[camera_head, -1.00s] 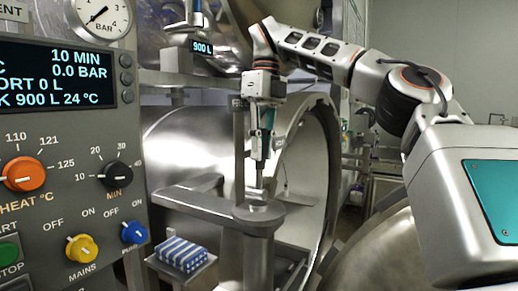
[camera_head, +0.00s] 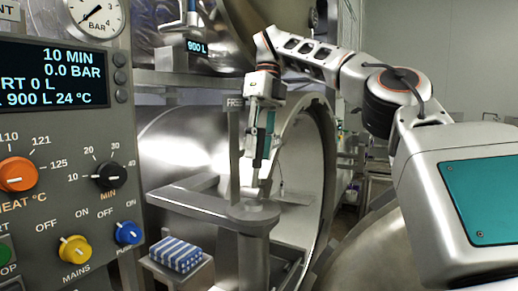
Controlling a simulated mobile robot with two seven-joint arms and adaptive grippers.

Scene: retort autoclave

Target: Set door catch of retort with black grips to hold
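The steel retort (camera_head: 180,138) lies open on its side in the middle, with its round mouth rim (camera_head: 325,165) facing right. In front of it a steel arm (camera_head: 195,203) ends in a round hub on a post (camera_head: 253,262). My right gripper (camera_head: 257,166) points down just above the hub, right of that bar. Its fingers look close together; whether they hold anything is unclear. I see no black grips for certain. My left gripper is out of view.
A control panel (camera_head: 70,185) with knobs and a display fills the left. A blue-striped bundle (camera_head: 176,254) sits on a small shelf below the retort. A large curved steel surface (camera_head: 365,240) is at lower right.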

